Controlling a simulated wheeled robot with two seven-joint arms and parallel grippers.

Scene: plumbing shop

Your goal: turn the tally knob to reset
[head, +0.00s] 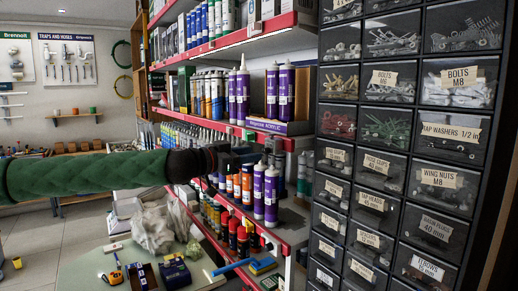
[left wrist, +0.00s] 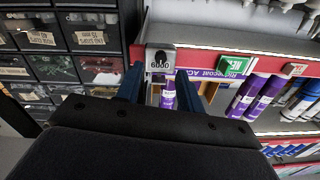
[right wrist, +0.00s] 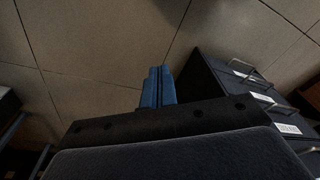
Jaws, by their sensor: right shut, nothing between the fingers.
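The tally (left wrist: 153,72) is a small pale box on the shelf edge in the left wrist view, with a row of digits that are not all zeros. A dark round knob (left wrist: 160,55) shows at its top in that view. My left gripper (left wrist: 158,75) is open, one blue finger on each side of the tally, with no clear contact. In the head view my left gripper (head: 228,156) is at the shelf front, and I cannot make out the tally there. My right gripper (right wrist: 158,72) is shut and empty, above the floor.
Purple tubes (head: 271,190) and other bottles crowd the shelves around my left gripper. A drawer cabinet (head: 408,120) of small parts stands at the right. A cluttered table (head: 90,270) is below. In the right wrist view, a dark drawer unit (right wrist: 215,80) stands beside open floor.

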